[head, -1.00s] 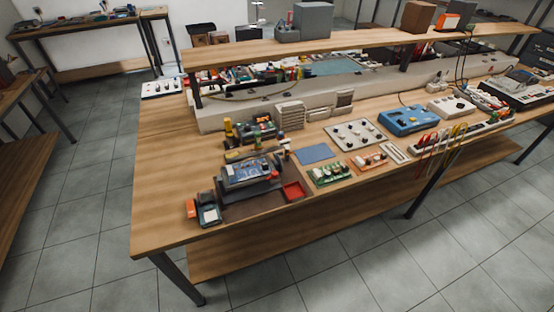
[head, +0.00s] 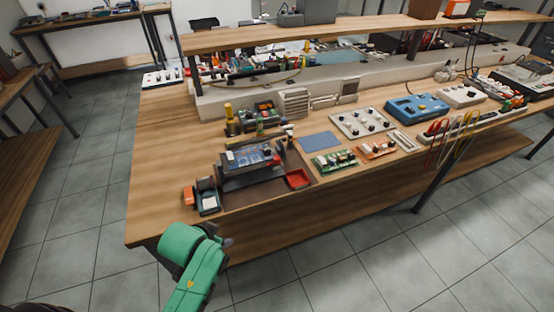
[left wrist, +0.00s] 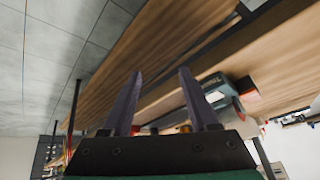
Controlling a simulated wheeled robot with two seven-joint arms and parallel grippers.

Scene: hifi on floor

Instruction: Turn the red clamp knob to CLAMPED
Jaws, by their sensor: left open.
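A dark fixture (head: 250,175) holding a blue circuit board (head: 248,157) stands near the front left of the wooden bench. An orange-red part (head: 188,196) sits at its left end, beside a small grey and black device (head: 207,200). A small red part (head: 277,160) shows at the board's right end. I cannot tell which is the clamp knob, and no CLAMPED marking is readable. My left gripper (left wrist: 160,75) is open and empty, its two fingers apart. My green left arm (head: 190,262) is in front of the bench's front left corner. My right gripper is not in view.
A red tray (head: 298,179) lies right of the fixture, with a blue mat (head: 321,142) and green board (head: 333,161) beyond. A yellow-topped bottle (head: 229,112) stands behind. The bench top (head: 160,170) left of the fixture is bare.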

